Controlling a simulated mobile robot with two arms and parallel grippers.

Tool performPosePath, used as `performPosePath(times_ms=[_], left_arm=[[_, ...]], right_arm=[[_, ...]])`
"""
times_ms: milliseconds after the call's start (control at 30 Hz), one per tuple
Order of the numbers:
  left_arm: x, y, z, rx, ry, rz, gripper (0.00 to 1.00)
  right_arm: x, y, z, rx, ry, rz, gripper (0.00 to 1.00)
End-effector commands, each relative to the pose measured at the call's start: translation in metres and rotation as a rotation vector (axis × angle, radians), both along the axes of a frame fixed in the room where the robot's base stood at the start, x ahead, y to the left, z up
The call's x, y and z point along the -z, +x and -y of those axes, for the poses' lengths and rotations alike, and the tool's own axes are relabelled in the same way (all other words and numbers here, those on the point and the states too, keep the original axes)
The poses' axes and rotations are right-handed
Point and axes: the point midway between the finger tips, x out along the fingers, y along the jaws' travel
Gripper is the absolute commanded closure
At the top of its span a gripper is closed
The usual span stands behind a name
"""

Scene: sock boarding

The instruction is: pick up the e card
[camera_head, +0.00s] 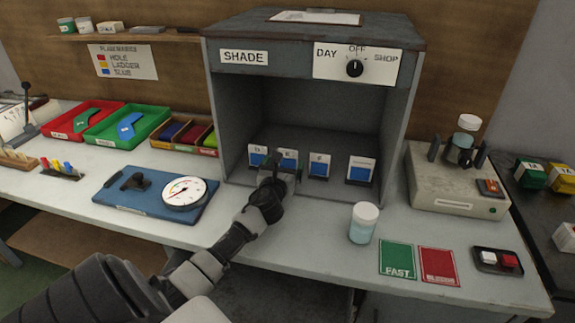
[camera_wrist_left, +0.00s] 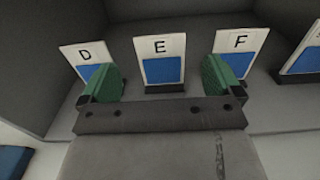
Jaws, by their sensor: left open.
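The E card (camera_wrist_left: 160,58) is a white card with a blue panel, upright in a dark holder. It stands in the middle of the left wrist view, between the D card (camera_wrist_left: 85,58) and the F card (camera_wrist_left: 238,50). In the head view the E card (camera_head: 288,154) is partly hidden by my left gripper (camera_head: 277,172). My left gripper is open, its two green fingertips on either side of the E card and short of it; it also shows in the left wrist view (camera_wrist_left: 160,85). Nothing is between the fingers. My right gripper is not in view.
The cards stand in a row inside the grey shade box (camera_head: 238,110), whose walls and roof enclose them. A lidded jar (camera_head: 362,224) stands right of my left arm. A blue board with a dial gauge (camera_head: 184,193) lies to the left.

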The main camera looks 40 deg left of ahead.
Motion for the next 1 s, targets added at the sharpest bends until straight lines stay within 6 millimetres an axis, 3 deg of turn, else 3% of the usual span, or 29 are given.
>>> performPosePath(times_ms=[233,567,900,1000], left_arm=[[-0.001,0.032,-0.017,-0.001,-0.002,0.002,0.06],[-0.001,0.038,-0.021,0.000,-0.001,0.000,0.06],[-0.001,0.038,-0.021,0.000,-0.001,0.000,0.57],[-0.001,0.038,-0.021,0.000,-0.001,0.000,0.60]], right_arm=[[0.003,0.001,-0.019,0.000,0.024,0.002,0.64],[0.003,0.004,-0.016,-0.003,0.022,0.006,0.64],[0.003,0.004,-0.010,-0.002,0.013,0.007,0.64],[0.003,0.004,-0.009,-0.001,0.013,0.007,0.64]])
